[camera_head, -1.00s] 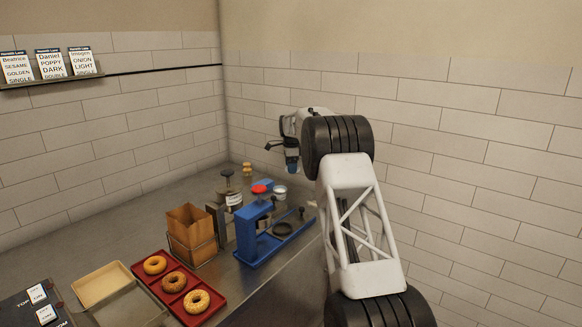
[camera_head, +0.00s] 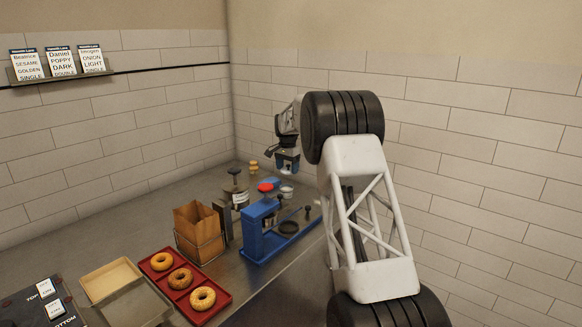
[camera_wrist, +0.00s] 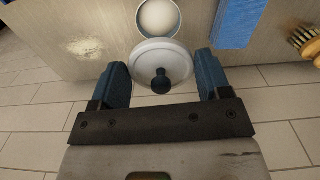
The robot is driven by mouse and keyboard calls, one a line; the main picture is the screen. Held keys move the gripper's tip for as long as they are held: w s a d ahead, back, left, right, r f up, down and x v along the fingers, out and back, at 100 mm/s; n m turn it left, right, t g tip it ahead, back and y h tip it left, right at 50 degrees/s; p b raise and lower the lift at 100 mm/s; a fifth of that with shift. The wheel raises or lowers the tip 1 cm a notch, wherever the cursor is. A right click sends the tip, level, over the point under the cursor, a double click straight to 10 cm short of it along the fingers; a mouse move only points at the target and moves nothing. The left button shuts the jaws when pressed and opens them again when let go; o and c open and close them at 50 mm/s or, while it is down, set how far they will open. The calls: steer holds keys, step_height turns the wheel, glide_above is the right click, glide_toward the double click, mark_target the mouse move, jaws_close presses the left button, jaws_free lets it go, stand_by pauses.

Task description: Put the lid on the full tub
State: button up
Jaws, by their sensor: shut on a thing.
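A white round lid with a dark knob (camera_wrist: 161,60) is between the blue fingers of my gripper (camera_wrist: 161,78) in the wrist view, and the gripper is shut on it. A tub with white contents (camera_wrist: 158,18) shows just beyond the lid, at the top of the picture and partly cut off. The lid's far edge lies close to the tub's near rim in the picture; the height between them cannot be told. In the head view my gripper (camera_head: 287,166) points down over the back of the counter, above the small tub (camera_head: 287,190). The lid is hard to make out there.
A blue stand (camera_head: 258,232) is right of the tub in the wrist view (camera_wrist: 238,22); a brush (camera_wrist: 308,42) lies farther right. A metal canister (camera_head: 236,196) and a red-topped item (camera_head: 265,187) stand nearby. The counter edge is close.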

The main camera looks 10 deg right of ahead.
steer(key=shift+s+a+r+n, duration=0.1)
steer(key=shift+s+a+n, duration=0.4)
steer(key=shift+n, duration=0.4)
steer(key=shift+f, duration=3.2)
steer(key=shift+d+f, duration=0.1)
steer(key=shift+f, duration=0.1)
stand_by(0.8)
steer(key=o, duration=1)
steer(key=shift+c, duration=0.2)
steer(key=shift+r, duration=0.2)
steer(key=shift+r, duration=3.3)
